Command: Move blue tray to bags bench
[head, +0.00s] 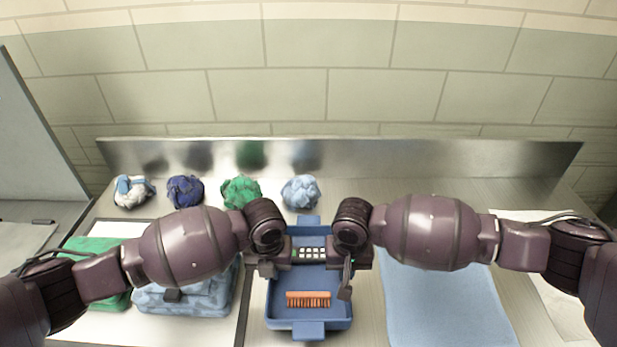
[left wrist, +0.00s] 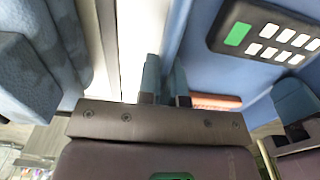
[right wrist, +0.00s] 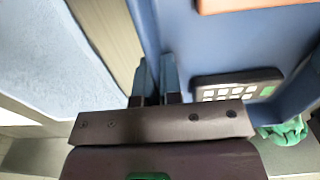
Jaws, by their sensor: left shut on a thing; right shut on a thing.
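The blue tray (head: 283,314) sits in the middle of the bench in the head view, with a tab at its far and near ends. It holds an orange brush (head: 308,299) and a dark pad with white and green keys (head: 308,254). My left gripper (head: 267,268) is at the tray's left wall, and the left wrist view shows its fingers (left wrist: 165,85) shut on that wall. My right gripper (head: 347,275) is at the right wall, and the right wrist view shows its fingers (right wrist: 156,82) shut on it. My arms hide parts of both side walls.
A folded light blue bag (head: 195,297) and a green one (head: 98,262) lie on a white board at left. A light blue cloth (head: 440,305) lies right of the tray. Crumpled white-blue (head: 133,191), dark blue (head: 185,191), green (head: 241,191) and light blue (head: 301,192) bundles line the back.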

